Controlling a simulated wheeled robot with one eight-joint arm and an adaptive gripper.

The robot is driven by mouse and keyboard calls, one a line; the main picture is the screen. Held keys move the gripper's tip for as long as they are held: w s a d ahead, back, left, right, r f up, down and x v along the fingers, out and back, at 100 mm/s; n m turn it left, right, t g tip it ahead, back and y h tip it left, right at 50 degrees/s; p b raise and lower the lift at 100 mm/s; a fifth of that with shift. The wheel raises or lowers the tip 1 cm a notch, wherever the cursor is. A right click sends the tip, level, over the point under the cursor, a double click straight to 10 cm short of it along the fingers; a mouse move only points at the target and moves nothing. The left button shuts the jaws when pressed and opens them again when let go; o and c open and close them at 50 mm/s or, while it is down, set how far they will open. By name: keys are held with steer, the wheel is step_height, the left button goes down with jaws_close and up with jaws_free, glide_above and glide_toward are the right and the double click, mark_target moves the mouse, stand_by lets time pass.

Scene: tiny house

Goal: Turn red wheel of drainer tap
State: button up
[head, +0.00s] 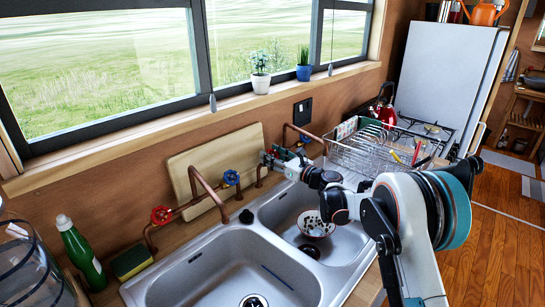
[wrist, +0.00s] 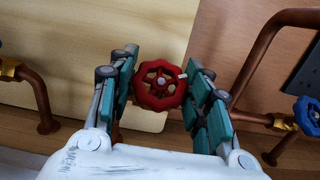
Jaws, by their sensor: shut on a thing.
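In the wrist view, the red wheel (wrist: 160,86) of the drainer tap sits between the teal-padded fingers of my gripper (wrist: 160,92). The fingers are shut on its left and right rims. In the head view, my gripper (head: 276,157) is at the back wall behind the right sink basin, and it hides this wheel. The drainer tap's copper pipe (head: 303,131) shows just beyond it. In the wrist view, the copper pipe (wrist: 262,50) rises to the right of the wheel, with a blue wheel (wrist: 308,110) at the right edge.
Another tap with a red wheel (head: 161,215) and a blue wheel (head: 231,178) stands at the left basin. A cutting board (head: 215,160) leans on the wall behind. A dish rack (head: 368,150) is to the right. A bowl (head: 316,224) lies in the right basin.

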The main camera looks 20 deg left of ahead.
steer(key=o, duration=1.1)
steer(key=v, duration=1.2)
